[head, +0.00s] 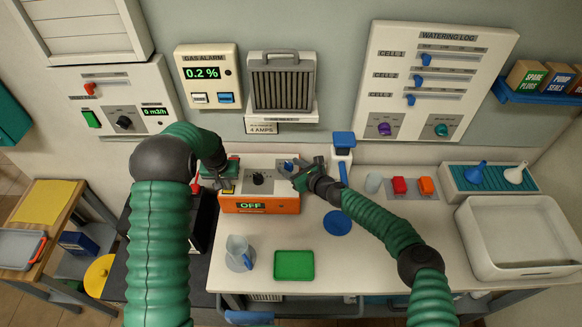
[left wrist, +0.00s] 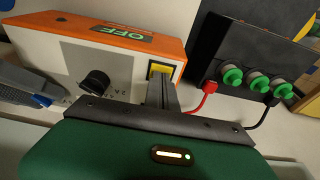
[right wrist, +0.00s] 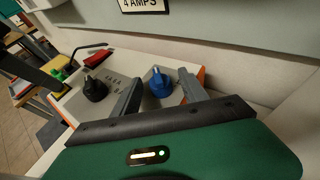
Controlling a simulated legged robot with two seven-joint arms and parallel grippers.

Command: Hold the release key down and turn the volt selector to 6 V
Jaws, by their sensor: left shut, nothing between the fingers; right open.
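The charger (head: 260,205) is an orange box with a pale top and a display reading OFF. A yellow key (left wrist: 159,70) is at one end of its top. My left gripper (left wrist: 161,82) is shut and empty, its tips at the key, partly covering it; I cannot tell how far the key is pressed. A black knob (head: 258,179) is in the middle, with small amp marks beside it in the right wrist view. A blue knob (right wrist: 159,84) is at the other end, its marks unreadable. My right gripper (right wrist: 160,76) is open, with one finger on each side of the blue knob.
A battery (left wrist: 245,60) with green caps and red and black leads stands beside the charger. A jug (head: 238,250), green tray (head: 294,265) and blue disc (head: 338,222) lie in front. A blue-topped bottle (head: 343,145) stands behind, right of my right gripper.

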